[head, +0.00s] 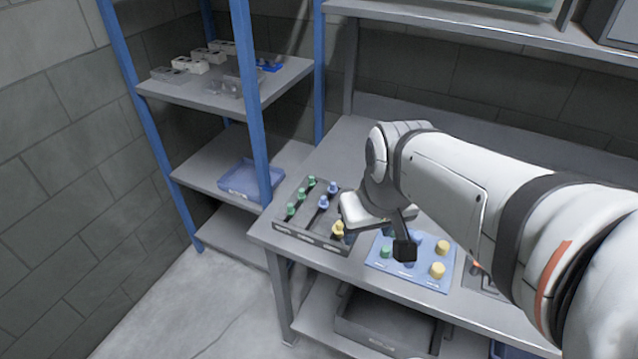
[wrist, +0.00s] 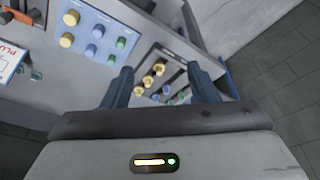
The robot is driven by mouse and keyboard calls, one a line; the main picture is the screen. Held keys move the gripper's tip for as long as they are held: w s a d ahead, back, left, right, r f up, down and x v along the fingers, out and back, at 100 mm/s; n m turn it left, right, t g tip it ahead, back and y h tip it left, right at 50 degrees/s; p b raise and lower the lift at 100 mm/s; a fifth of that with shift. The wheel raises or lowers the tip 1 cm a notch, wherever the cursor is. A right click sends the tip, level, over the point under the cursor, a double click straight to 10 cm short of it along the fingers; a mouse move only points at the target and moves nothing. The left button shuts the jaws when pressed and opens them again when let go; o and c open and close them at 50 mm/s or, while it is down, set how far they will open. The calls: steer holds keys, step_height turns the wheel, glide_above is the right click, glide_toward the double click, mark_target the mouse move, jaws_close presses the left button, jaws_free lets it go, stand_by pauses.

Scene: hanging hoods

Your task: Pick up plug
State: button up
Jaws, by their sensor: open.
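A grey tray (head: 303,240) holds rows of green plugs (head: 300,195), blue plugs (head: 323,202) and yellow plugs (head: 338,230) on the left end of the workbench. In the wrist view the yellow plugs (wrist: 148,81) show between the fingers, with blue plugs (wrist: 166,89) and green plugs (wrist: 184,93) beyond them. My gripper (wrist: 160,74) is open and empty, above the tray's right side. In the head view my wrist hides part of the yellow row and the fingertips are hard to make out.
A blue panel (head: 382,265) with green, blue and yellow knobs lies right of the tray; it also shows in the wrist view (wrist: 98,14). A blue-posted shelf rack (head: 250,100) stands to the left. An overhead shelf (head: 440,20) runs behind the arm.

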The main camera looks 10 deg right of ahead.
steer(key=w+f+n+g, duration=0.1)
steer(key=w+f+n, duration=0.25)
steer(key=w, duration=0.65)
steer(key=n+g+p, duration=0.2)
steer(key=n, duration=0.1)
glide_above(339, 222)
steer(key=s, duration=0.1)
step_height(339, 222, down, 10)
steer(key=shift+d+r, duration=0.15)
steer(key=shift+r, duration=0.1)
steer(key=shift+w+f+p, duration=0.15)
steer(key=shift+f+p, duration=0.15)
steer(key=shift+f, duration=1.1)
steer(key=shift+w+f+p, duration=0.2)
steer(key=shift+f+p, duration=0.1)
steer(key=shift+f, duration=1.15)
steer(key=shift+w+f+p, duration=0.15)
steer(key=shift+f+p, duration=0.15)
steer(key=shift+f, duration=1.1)
steer(key=c, duration=0.9)
